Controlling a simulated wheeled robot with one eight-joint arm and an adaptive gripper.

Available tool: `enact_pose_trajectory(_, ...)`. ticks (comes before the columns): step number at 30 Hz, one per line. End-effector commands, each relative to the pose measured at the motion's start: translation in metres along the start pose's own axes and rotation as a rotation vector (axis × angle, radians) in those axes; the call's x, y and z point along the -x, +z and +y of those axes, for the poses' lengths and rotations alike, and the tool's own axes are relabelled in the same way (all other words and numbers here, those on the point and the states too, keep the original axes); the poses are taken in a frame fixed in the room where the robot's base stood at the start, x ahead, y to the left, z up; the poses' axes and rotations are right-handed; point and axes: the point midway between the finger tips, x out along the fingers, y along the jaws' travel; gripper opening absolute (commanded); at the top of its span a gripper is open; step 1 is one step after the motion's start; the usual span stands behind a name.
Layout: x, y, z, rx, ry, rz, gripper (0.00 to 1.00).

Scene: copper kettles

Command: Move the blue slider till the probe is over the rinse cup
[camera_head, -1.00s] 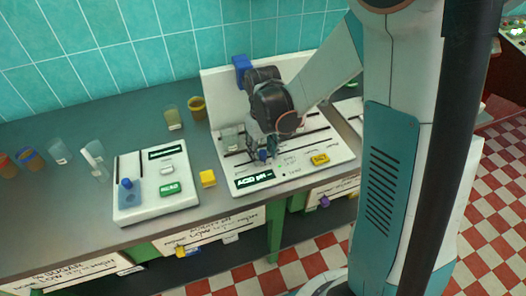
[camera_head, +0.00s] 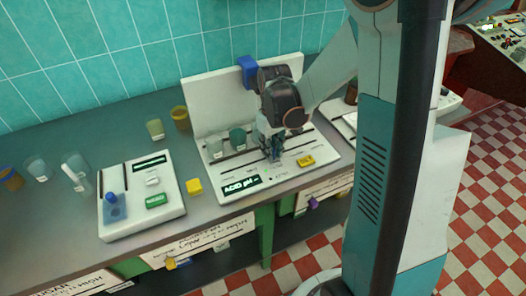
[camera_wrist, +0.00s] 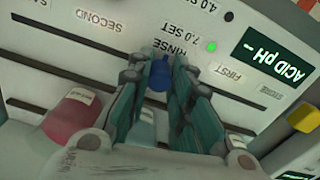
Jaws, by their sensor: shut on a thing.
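My gripper (camera_head: 273,155) is low over the white acid pH panel (camera_head: 225,191). In the wrist view its teal fingers (camera_wrist: 164,82) are closed around the blue slider knob (camera_wrist: 159,72), beside the upside-down RINSE label (camera_wrist: 172,52). A blue block (camera_head: 248,71) sits on top of the upright back board; the probe below it is hidden by my arm. A clear cup (camera_head: 214,149) and a teal cup (camera_head: 238,138) stand at the back of the panel. The wrist view also shows a red cup (camera_wrist: 72,115). I cannot tell which is the rinse cup.
A second white panel (camera_head: 142,217) with a blue knob stands to the left. A small yellow block (camera_head: 194,186) lies between the panels. Several cups and glasses stand farther left and behind. A green light (camera_wrist: 212,47) glows beside the labels.

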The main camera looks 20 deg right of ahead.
Motion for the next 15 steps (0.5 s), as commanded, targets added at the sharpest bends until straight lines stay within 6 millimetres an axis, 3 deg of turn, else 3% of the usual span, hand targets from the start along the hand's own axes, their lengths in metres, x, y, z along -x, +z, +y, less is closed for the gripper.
enact_pose_trajectory(6,0.0000,-0.0001,-0.0003,0.001,0.000,0.000,0.00)
enact_pose_trajectory(7,0.0000,-0.0001,-0.0004,0.001,0.000,0.000,0.22)
enact_pose_trajectory(9,0.0000,-0.0001,-0.0005,0.001,0.000,0.000,0.38)
enact_pose_trajectory(10,0.0000,-0.0001,-0.0005,0.001,0.000,0.000,0.41)
enact_pose_trajectory(15,0.0000,-0.0001,-0.0006,0.001,0.000,0.000,0.41)
